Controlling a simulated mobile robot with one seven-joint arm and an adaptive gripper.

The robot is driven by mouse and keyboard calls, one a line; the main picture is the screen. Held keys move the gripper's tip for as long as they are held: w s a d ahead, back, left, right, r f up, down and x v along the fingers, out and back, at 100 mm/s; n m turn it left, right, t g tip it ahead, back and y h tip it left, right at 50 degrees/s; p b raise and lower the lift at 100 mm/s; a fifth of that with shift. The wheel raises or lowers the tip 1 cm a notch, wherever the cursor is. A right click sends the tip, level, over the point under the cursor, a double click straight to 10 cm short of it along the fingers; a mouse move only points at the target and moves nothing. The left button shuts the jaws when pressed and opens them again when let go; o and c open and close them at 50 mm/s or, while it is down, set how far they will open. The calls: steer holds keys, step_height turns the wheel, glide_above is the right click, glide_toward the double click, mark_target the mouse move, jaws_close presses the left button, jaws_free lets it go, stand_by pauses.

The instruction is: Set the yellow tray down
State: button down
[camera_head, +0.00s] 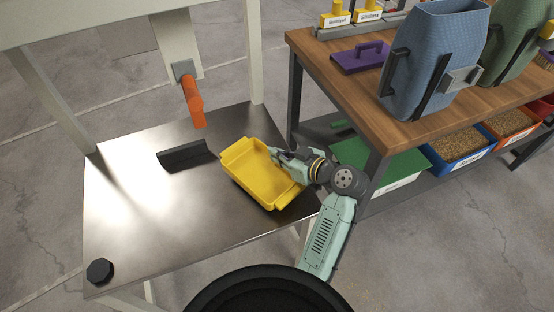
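The yellow tray (262,193) is a shallow, empty tray with a lip at each end. It is over the right part of the shiny metal table (130,222), with a dark shadow under its left and lower edges. I cannot tell whether its underside touches the table. My gripper (279,155) is at the tray's upper right side wall, with its fingers over the rim and seemingly shut on it. The fingertips are small and partly hidden.
A dark angled bracket (186,155) lies left of the tray. An orange handle (193,101) hangs above the table. A black knob (99,271) is at the near left corner. The wooden bench (340,91) at right holds blue (428,60) and green containers. The table's left and front are clear.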

steer(key=shift+f, duration=1.45)
steer(key=c, duration=1.8)
jaws_free()
steer(key=shift+f, duration=0.1)
steer(key=b+v, duration=0.2)
steer(key=v, duration=1)
